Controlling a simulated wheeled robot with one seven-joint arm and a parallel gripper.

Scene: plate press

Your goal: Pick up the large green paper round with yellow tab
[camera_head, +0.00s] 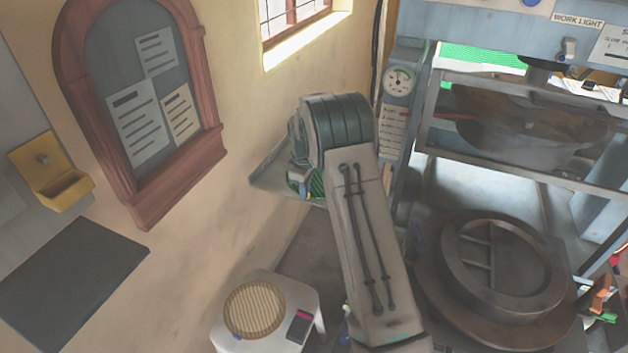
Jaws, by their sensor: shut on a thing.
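My gripper (303,178) is in the middle of the view, at the end of my raised arm, and is mostly hidden by my wrist. It is shut on the green paper round (318,184), which shows only as a small green, ribbed patch beside the wrist. A bit of yellow, seemingly the tab, shows at the fingers. Most of the round is hidden. A thin grey-green flat piece sticks out to the left of the wrist; I cannot tell whether it belongs to the round.
A white stool (229,340) holds a round woven mat (254,308) and a dark phone-like item (299,326). The press (411,60) stands right, with a round metal plate (497,268) low in front. A framed notice board (150,95) and yellow wall box (50,170) are left.

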